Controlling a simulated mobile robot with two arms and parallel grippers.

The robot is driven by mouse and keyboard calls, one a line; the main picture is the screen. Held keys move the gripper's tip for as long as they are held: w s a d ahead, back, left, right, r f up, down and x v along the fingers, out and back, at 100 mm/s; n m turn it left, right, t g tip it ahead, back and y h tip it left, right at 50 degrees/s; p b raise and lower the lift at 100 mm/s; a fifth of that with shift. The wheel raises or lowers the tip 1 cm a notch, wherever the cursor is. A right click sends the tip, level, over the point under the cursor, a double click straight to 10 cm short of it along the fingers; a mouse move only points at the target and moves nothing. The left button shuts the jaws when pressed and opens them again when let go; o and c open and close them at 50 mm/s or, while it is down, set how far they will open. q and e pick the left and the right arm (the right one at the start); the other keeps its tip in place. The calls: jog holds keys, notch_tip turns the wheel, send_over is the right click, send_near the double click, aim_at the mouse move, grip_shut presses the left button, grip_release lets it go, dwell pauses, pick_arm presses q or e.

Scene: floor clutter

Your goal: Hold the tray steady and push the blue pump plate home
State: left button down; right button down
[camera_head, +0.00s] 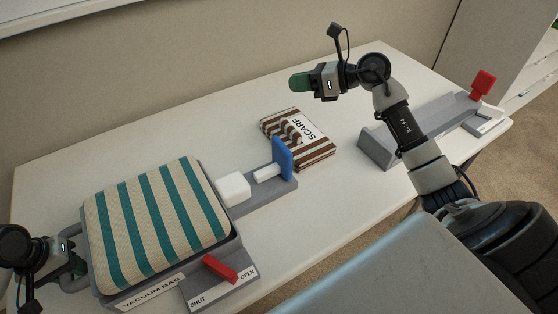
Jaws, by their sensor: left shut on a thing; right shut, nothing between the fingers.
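The grey tray (238,246) lies on the white table at the left and carries a green-and-cream striped bag (150,225). My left gripper (76,266) is at its left edge, shut on the grey handle (74,284); the fingertips are partly hidden. The blue pump plate (283,158) stands upright on a grey rail right of the tray. A white rod (266,173) runs from it toward a white block (233,189), with part of the rod showing. My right gripper (301,82) is shut and empty, raised beyond the plate and apart from it.
A red lever (220,269) sits on a base marked SHUT and OPEN at the tray's front. A brown-striped packet marked SCARF (299,138) lies behind the plate. A grey channel (378,150) with a red piece (483,85) lies right. The back left table is clear.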

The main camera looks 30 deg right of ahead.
jog(key=s+a+n+g+h, duration=0.2)
jog(key=a+n+g+h, duration=0.2)
jog(key=a+n+g, duration=0.3)
jog(key=s+d+n+g+h, duration=0.1)
jog(key=s+d+n+h, duration=0.35)
jog(key=h, duration=0.25)
jog(key=f, duration=0.4)
jog(key=w+f, duration=0.1)
jog(key=f, duration=0.7)
jog(key=shift+w+f, duration=0.2)
jog(key=shift+f, duration=0.1)
send_over(271, 170)
jog(key=d, duration=0.1)
jog(key=shift+d, duration=0.1)
jog(key=shift+a, duration=1.95)
jog(key=shift+d, duration=1.35)
